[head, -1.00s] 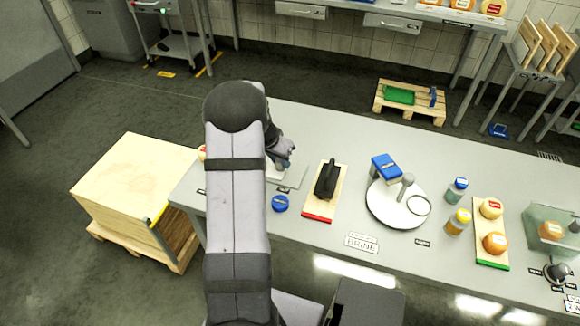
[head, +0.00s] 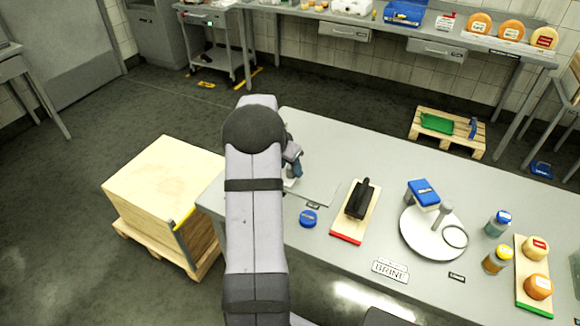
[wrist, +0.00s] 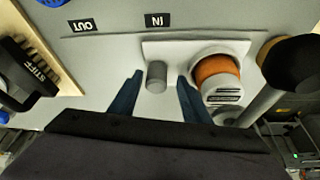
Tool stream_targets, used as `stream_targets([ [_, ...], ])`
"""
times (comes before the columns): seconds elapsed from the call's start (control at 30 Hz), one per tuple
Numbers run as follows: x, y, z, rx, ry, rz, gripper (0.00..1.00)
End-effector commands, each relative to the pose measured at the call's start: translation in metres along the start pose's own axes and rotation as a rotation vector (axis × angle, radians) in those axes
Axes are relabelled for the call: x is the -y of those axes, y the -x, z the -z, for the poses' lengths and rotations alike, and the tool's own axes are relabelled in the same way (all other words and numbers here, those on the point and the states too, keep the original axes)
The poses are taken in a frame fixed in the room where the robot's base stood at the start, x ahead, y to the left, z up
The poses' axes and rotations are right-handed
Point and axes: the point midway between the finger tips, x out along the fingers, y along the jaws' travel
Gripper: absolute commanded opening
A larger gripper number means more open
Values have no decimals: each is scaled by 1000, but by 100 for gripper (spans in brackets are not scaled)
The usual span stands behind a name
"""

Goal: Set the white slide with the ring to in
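In the wrist view, a white slide plate (wrist: 205,47) lies on the grey bench beside the "IN" label (wrist: 157,20). The "OUT" label (wrist: 82,25) is to its left. A short grey peg (wrist: 156,78) stands at the plate. My gripper (wrist: 159,88) is open, with one blue finger on each side of the peg; I cannot tell whether they touch it. An orange wheel (wrist: 215,70) with white parts is right of the right finger. I cannot make out a clear ring on the slide. In the head view, my arm hides most of this area around my gripper (head: 292,160).
Further right are a white turntable (head: 420,236) with a loop, bottles and cheese wheels. A dark round knob (wrist: 290,62) is close on the gripper's right.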

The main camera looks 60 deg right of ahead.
Motion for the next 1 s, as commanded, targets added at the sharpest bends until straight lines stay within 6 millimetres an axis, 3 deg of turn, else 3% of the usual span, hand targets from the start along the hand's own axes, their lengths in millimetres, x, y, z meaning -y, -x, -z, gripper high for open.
stream_targets([
  [0.27,0,11,0,-1,0,-1,43],
  [0.7,1,65,0,-1,0,1,43],
  [1.0,0,74,0,0,0,0,43],
])
